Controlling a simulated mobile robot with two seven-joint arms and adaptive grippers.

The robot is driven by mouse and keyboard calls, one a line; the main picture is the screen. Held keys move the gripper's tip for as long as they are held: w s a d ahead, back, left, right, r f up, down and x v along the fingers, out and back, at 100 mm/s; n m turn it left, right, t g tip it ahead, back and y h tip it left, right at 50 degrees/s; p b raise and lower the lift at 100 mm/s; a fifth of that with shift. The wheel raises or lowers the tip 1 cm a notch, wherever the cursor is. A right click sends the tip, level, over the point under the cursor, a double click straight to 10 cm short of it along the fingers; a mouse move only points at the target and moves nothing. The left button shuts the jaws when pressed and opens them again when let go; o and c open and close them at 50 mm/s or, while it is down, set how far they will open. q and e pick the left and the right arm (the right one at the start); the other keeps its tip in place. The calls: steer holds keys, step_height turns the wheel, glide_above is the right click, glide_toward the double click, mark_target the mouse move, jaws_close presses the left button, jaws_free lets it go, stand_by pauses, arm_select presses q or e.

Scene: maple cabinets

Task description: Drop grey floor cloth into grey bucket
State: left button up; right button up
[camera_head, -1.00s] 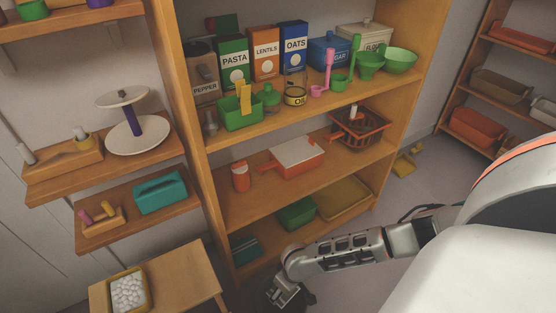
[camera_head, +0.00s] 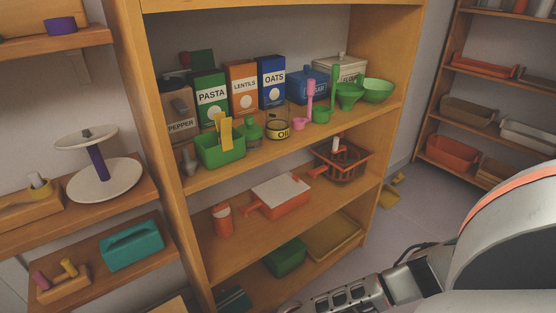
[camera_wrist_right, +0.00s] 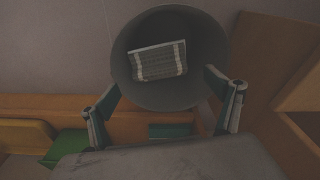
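The grey bucket (camera_wrist_right: 205,88) shows in the right wrist view, seen from above through its round opening. The grey striped floor cloth (camera_wrist_right: 160,61) appears within the outline of the bucket's opening; how deep it lies cannot be told. My right gripper (camera_wrist_right: 164,100) is open, its two fingers spread wide apart below the cloth in the picture, with nothing between them. In the head view only part of my right arm shows at the bottom, and its gripper, the bucket and the cloth are out of frame. My left gripper is in neither view.
A wooden shelf unit (camera_head: 285,177) with boxes and kitchenware stands ahead. Its bottom shelf holds a green bin (camera_head: 286,258) and a yellow tray (camera_head: 333,236). A yellow dustpan (camera_head: 390,197) lies on the floor at its right. Open floor (camera_head: 408,224) lies between the shelf units.

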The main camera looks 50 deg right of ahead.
stand_by(0.3)
step_height(320, 180, up, 12)
steer(key=s, duration=0.2)
stand_by(0.4)
steer(key=shift+f, duration=0.1)
